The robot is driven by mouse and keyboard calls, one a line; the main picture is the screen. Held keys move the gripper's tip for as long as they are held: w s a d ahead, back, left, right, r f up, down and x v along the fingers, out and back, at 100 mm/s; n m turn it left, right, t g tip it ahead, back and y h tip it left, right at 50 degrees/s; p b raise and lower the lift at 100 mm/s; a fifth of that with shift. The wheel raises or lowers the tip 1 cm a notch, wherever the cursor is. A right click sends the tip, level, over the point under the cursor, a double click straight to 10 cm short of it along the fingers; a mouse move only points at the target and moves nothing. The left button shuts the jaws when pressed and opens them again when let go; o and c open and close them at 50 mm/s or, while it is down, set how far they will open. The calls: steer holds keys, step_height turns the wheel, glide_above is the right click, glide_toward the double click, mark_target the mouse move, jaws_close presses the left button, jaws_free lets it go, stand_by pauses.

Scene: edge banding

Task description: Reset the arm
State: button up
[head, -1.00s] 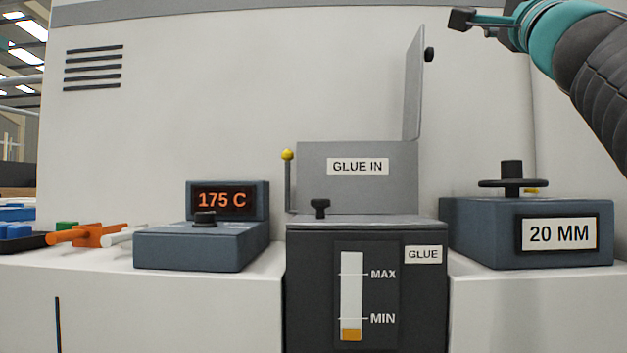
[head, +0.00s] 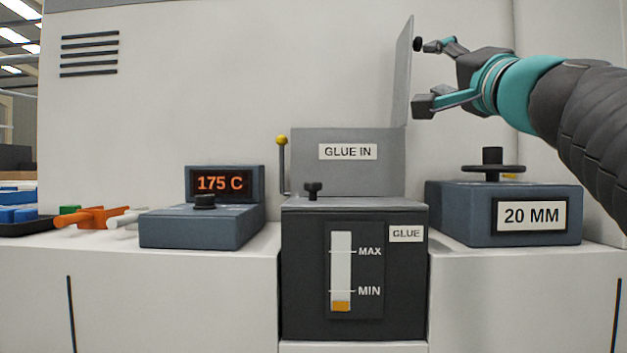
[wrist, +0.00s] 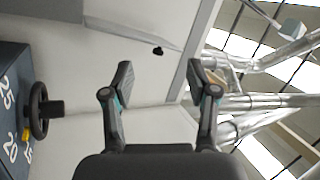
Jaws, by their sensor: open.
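My gripper (head: 428,76) is open and empty in the head view, at the upper right. Its fingers point left, toward the raised grey lid (head: 402,72) of the glue hopper (head: 350,165). The upper finger is near the lid's black knob (head: 417,44) in the picture; I cannot tell whether they touch. In the wrist view my gripper (wrist: 160,82) shows both fingers spread with nothing between them. A small black knob (wrist: 158,50) shows beyond the fingers, apart from them.
The glue tank (head: 300,270) shows a low orange level near MIN. A 175 C control box (head: 200,228) stands left of it, a 20 MM box (head: 465,215) with a handwheel (head: 492,167) on the right. Orange-handled tools (head: 85,218) and blue bins (head: 18,213) lie far left.

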steer(key=s+a+f+n+g+p, duration=0.1)
steer(key=a+f+n+g, duration=0.15)
steer(key=f, duration=0.75)
steer(key=s+a+f+n+g+p, duration=0.15)
steer(key=f+g, duration=0.25)
steer(key=f, duration=0.6)
steer(key=s+a+f+n+g, duration=0.1)
steer(key=a+f+n+g, duration=0.2)
steer(key=f, duration=0.7)
steer(key=s+d+f+n+g+h, duration=0.1)
steer(key=s+f+g, duration=0.1)
steer(key=s+f, duration=0.3)
steer(key=s+d+f+n+g+h+p, duration=0.1)
steer(key=s+f+g+h, duration=0.1)
steer(key=f, duration=1)
steer(key=s+d+f+n+g+h, duration=0.1)
steer(key=s+f+g, duration=0.2)
steer(key=s+f, duration=0.4)
steer(key=shift+s+d+f+n+h, duration=0.3)
steer(key=shift+d+f+n+h, duration=0.1)
steer(key=shift+f, duration=0.4)
